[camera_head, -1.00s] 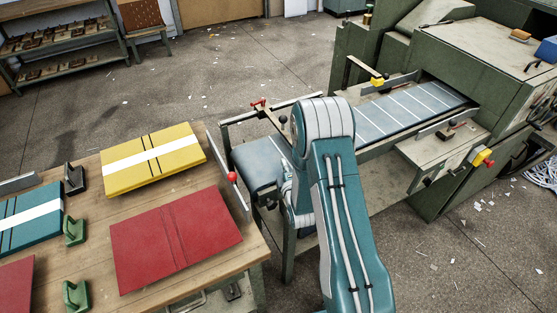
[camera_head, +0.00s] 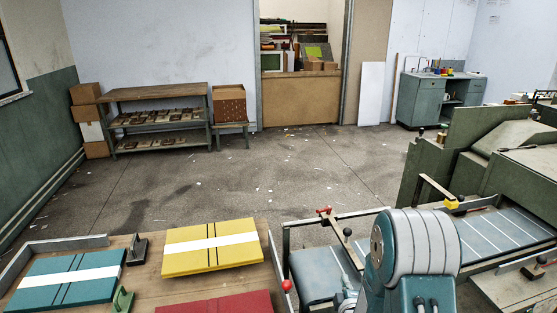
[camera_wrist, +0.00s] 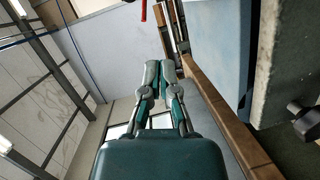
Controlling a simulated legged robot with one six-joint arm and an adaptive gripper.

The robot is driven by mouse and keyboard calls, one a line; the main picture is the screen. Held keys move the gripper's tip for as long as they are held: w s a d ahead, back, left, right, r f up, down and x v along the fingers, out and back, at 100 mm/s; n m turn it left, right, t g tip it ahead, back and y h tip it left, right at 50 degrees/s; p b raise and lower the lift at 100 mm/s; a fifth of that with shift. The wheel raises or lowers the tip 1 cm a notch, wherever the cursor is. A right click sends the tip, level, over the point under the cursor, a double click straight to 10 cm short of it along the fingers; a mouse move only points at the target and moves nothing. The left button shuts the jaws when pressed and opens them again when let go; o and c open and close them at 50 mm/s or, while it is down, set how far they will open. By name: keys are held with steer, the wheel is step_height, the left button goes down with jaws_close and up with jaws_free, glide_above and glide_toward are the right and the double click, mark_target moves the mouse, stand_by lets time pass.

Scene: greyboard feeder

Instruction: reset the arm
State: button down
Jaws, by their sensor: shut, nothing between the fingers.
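My gripper (camera_wrist: 159,80) shows in the wrist view with its two fingers together, shut and empty. In the head view my teal and grey arm (camera_head: 415,260) rises at the lower right, in front of the feeder belt. The gripper is mostly hidden behind the arm there. In the wrist view the fingers point past a wooden-edged frame, and I see no contact with anything.
The table holds a yellow cover (camera_head: 211,247), a teal cover (camera_head: 68,279) and a red cover (camera_head: 222,303). The grey-blue feeder belt (camera_head: 318,275) runs beside it into the green machine (camera_head: 462,150). A shelf (camera_head: 158,120) stands far back; the floor between is open.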

steer(key=s+a+r+m+g, duration=0.1)
steer(key=s+r+m+g, duration=0.25)
steer(key=r, duration=0.35)
steer(key=s+a+r+m+g, duration=0.1)
steer(key=s+r+m+g, duration=0.2)
steer(key=r, duration=0.5)
steer(key=s+a+r+m+g, duration=0.1)
steer(key=s+r+m, duration=0.3)
steer(key=s, duration=0.7)
steer(key=s+a+r+m+g, duration=0.1)
steer(key=s+r+m+g, duration=0.2)
steer(key=s, duration=0.8)
steer(key=shift+s+a+r+m+y, duration=0.35)
steer(key=shift+s+r+m, duration=0.1)
steer(key=shift+m, duration=0.4)
steer(key=shift+w, duration=0.15)
